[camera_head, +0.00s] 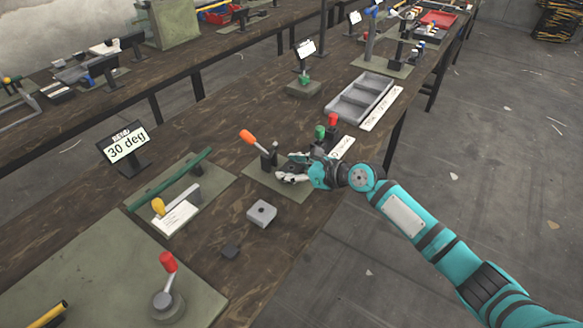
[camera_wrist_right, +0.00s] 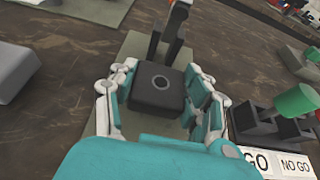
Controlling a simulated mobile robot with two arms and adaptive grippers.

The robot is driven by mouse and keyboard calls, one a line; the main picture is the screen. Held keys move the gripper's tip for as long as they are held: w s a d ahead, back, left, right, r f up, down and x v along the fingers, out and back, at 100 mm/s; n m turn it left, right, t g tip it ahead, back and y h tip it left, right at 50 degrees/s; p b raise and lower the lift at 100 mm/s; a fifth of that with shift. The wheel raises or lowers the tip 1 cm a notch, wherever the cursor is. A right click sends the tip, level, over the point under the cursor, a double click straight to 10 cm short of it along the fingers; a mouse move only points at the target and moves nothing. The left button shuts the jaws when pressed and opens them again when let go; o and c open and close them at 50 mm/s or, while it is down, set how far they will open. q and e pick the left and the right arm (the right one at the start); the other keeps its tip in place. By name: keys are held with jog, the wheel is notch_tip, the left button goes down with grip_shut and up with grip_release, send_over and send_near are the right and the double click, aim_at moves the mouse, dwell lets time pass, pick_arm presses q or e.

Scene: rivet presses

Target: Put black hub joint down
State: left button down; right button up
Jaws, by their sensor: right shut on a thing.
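The black hub joint (camera_wrist_right: 158,92), a dark block with a round ringed hole on top, sits between the fingers of my right gripper (camera_wrist_right: 160,98) in the right wrist view. The gripper is shut on it. In the head view my right gripper (camera_head: 290,172) is over the small green mat (camera_head: 297,192), beside the press with an orange-handled lever (camera_head: 248,137). The hub joint is mostly hidden by the gripper there. I cannot tell whether its underside touches the mat. My left gripper is not in view.
A GO / NO GO card (camera_wrist_right: 278,162) and a gauge with a green handle (camera_wrist_right: 296,101) stand close on the right. A grey compartment tray (camera_head: 359,97) is farther back.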

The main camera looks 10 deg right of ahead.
jog(key=shift+f, duration=0.1)
jog(key=shift+f, duration=0.1)
jog(key=o, duration=1.1)
jog(key=shift+o, duration=0.2)
